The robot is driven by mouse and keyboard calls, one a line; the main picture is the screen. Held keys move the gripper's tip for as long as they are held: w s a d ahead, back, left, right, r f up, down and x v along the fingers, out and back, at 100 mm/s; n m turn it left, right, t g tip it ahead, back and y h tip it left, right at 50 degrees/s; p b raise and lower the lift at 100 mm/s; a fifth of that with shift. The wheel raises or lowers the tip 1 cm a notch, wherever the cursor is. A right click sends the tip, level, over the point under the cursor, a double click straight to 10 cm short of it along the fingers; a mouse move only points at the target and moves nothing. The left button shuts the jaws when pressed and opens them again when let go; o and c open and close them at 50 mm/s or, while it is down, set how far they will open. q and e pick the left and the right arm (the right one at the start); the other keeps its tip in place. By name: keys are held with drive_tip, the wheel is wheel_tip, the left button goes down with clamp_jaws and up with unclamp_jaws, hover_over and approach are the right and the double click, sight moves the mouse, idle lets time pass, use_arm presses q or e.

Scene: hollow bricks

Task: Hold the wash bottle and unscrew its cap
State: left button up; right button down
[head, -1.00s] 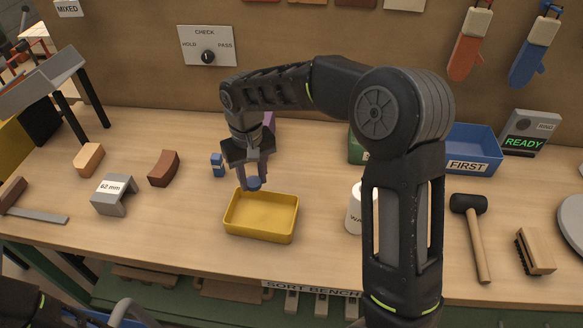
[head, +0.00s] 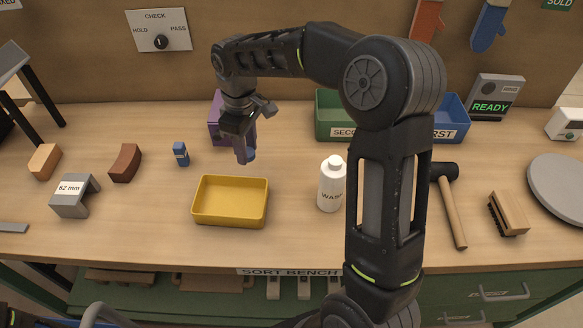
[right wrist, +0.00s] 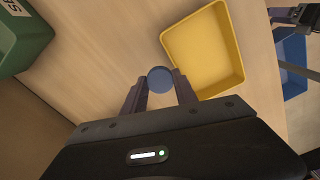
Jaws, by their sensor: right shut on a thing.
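The white wash bottle (head: 332,187) stands upright on the bench, right of the yellow tray, with nothing gripping it. Its narrow top (head: 335,161) is white; I cannot tell whether this is a cap or a bare neck. My right gripper (head: 244,156) is behind the tray, left of the bottle and apart from it. It is shut on a round blue piece (right wrist: 160,80), which sits between the fingertips in the right wrist view and is mostly hidden in the head view (head: 251,155).
The yellow tray (head: 230,219) is empty. A purple block (head: 217,118) stands behind my right gripper. A small blue object (head: 181,153) stands to the left. Green (head: 331,116) and blue (head: 455,117) bins stand at the back. A mallet (head: 452,205) and brush (head: 508,212) lie to the right.

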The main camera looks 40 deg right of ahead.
drive_tip(key=s+d+n+b, duration=0.4)
drive_tip(key=s+d+n, duration=0.2)
drive_tip(key=d+n, duration=0.6)
drive_tip(key=shift+d+r+n, duration=0.25)
drive_tip(key=shift+r+n, duration=0.05)
drive_tip(key=shift+r, duration=0.1)
drive_tip(key=shift+f, duration=0.1)
hover_over(303, 173)
drive_tip(key=shift+f, duration=3.05)
drive_tip(key=shift+f+p, duration=0.3)
drive_tip(key=shift+f, duration=1.6)
drive_tip(key=shift+f, duration=0.1)
